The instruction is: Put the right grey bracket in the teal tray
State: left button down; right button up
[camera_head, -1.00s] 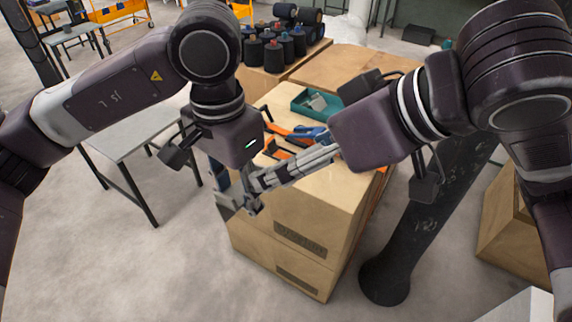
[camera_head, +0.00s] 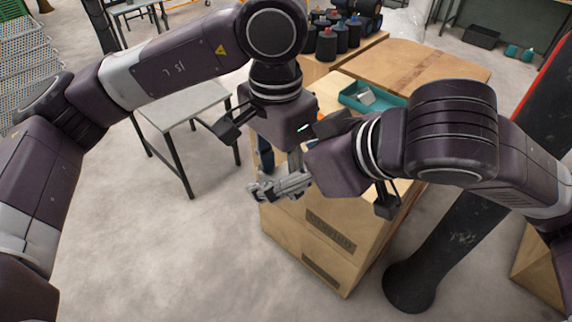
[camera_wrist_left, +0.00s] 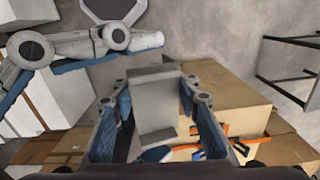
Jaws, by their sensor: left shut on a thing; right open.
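A grey bracket (camera_wrist_left: 152,105) is between the blue-padded fingers of my left gripper (camera_wrist_left: 156,88) in the left wrist view; the gripper is shut on it. In the head view the left gripper (camera_head: 280,160) is partly hidden behind my right gripper, and the held bracket cannot be made out. My right gripper (camera_head: 272,188) is open and empty in front of the cardboard boxes; it also shows at the upper left of the left wrist view (camera_wrist_left: 85,48). The teal tray (camera_head: 392,101) stands behind my right wrist, with another grey bracket (camera_head: 366,95) in it.
Cardboard boxes (camera_head: 318,238) stand below the grippers. Orange-handled tools (camera_wrist_left: 225,131) lie on top, mostly hidden by my arms in the head view.

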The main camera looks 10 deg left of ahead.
jog(key=shift+w+a+f, duration=0.2)
jog(key=shift+a+f, duration=0.1)
jog(key=shift+f, duration=0.05)
jog(key=c, duration=1.2)
pick_arm(q)
jog(key=c, duration=1.2)
grip_release()
pick_arm(e)
jog(key=shift+c, duration=0.9)
